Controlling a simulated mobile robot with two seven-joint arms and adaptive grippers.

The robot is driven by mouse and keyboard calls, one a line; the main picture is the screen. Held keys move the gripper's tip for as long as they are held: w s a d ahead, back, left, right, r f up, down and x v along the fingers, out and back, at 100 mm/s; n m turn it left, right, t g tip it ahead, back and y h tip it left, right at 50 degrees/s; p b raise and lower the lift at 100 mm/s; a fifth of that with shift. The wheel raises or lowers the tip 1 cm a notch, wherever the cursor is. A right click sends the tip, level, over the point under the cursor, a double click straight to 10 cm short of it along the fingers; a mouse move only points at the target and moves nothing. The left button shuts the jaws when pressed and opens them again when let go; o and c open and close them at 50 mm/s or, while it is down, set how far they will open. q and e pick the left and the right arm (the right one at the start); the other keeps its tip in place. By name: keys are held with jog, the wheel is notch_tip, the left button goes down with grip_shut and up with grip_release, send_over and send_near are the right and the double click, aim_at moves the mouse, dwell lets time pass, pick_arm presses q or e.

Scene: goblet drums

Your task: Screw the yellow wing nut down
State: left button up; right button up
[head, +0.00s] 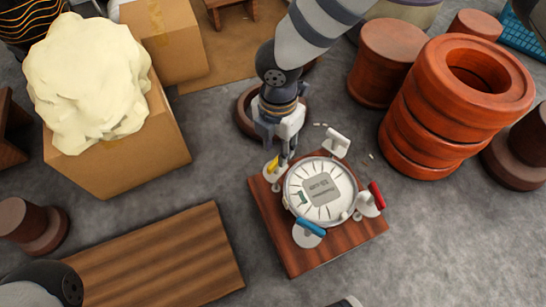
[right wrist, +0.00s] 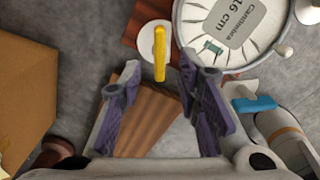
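The yellow wing nut (head: 272,165) stands on a white round base at the upper left of the white drum head (head: 320,190), which lies on a reddish wooden board (head: 305,262). My right gripper (head: 280,155) is above and beside the yellow wing nut, partly covering it in the head view. In the right wrist view the fingers (right wrist: 160,68) are spread apart, with the upright yellow wing nut (right wrist: 160,50) showing between and beyond the tips. I cannot tell whether a finger touches it.
Around the drum head are a blue wing nut (head: 311,227), a red one (head: 376,195) and a white one (head: 336,144). Red-brown drum shells (head: 440,105) stand to the right. A cardboard box (head: 125,155) stands left. A striped wooden plank (head: 165,262) lies lower left.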

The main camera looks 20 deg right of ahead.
aim_at(277, 157)
notch_tip(277, 157, down, 4)
jog(key=shift+f+b, duration=0.25)
jog(key=shift+b, duration=0.5)
grip_shut()
